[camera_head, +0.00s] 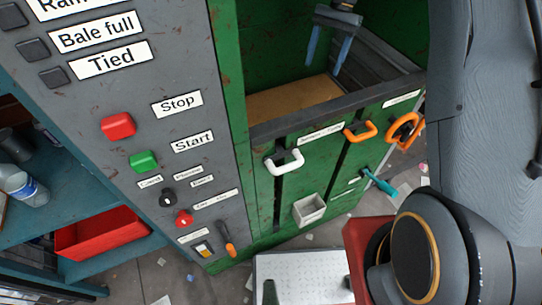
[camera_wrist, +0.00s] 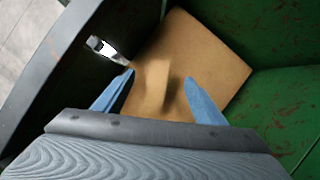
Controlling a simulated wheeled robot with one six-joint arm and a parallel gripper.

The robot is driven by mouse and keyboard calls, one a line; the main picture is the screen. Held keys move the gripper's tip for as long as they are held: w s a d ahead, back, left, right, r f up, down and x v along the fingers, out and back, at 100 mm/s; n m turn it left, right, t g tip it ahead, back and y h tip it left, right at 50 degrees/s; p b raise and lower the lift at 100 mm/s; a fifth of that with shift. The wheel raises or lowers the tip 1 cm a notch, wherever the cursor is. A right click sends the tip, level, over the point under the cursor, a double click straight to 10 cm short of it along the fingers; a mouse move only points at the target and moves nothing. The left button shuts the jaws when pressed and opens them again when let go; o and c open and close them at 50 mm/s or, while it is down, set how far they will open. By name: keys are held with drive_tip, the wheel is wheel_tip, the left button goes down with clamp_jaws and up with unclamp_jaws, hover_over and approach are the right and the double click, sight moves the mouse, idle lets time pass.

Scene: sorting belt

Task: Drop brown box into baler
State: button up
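The brown box (camera_head: 295,100) shows as a flat tan surface inside the open chamber of the green baler (camera_head: 236,100). In the wrist view the brown cardboard (camera_wrist: 215,75) lies beyond my fingers, with a paler strip and a shadow on it; part is hidden by my gripper. My gripper (camera_head: 328,50) is above the chamber in the head view, its two blue fingers spread. In the wrist view my gripper (camera_wrist: 159,78) is open, with no object clearly held between the fingers, and the cardboard appears apart from them.
The baler's front wall carries a white handle (camera_head: 285,162), an orange handle (camera_head: 361,132) and an orange wheel (camera_head: 405,130). A grey control panel (camera_head: 150,75) stands at left, with a red stop button (camera_head: 118,126) and green start button (camera_head: 143,161). A red bin (camera_head: 100,235) sits on a shelf.

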drive_tip(key=b+v, duration=0.3)
drive_tip(key=v, duration=0.5)
drive_tip(key=shift+s+f, duration=0.1)
idle(0.5)
